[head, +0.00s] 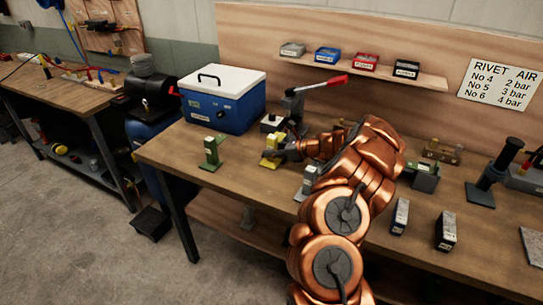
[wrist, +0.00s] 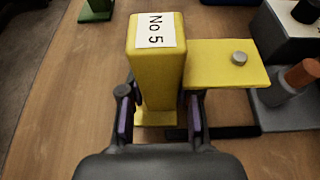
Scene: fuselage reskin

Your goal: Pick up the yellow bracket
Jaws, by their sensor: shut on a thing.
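The yellow bracket (wrist: 160,75) stands upright in the wrist view, with a white "No 5" label on its top. A flat yellow arm with a small grey round stud reaches out to its right. My gripper (wrist: 160,120) has its two fingers on either side of the upright post and is shut on it. In the head view the yellow bracket (head: 270,162) is small and partly hidden by my gripper (head: 277,154), at the left part of the workbench (head: 165,152). I cannot tell whether its base touches the bench.
A green bracket (head: 212,153) stands to the left. A blue cooler with a white lid (head: 222,104) and a red-handled press (head: 293,104) are behind. A grey bracket (head: 308,180) stands to the right, close to my arm. Small boxes (head: 400,216) lie further right.

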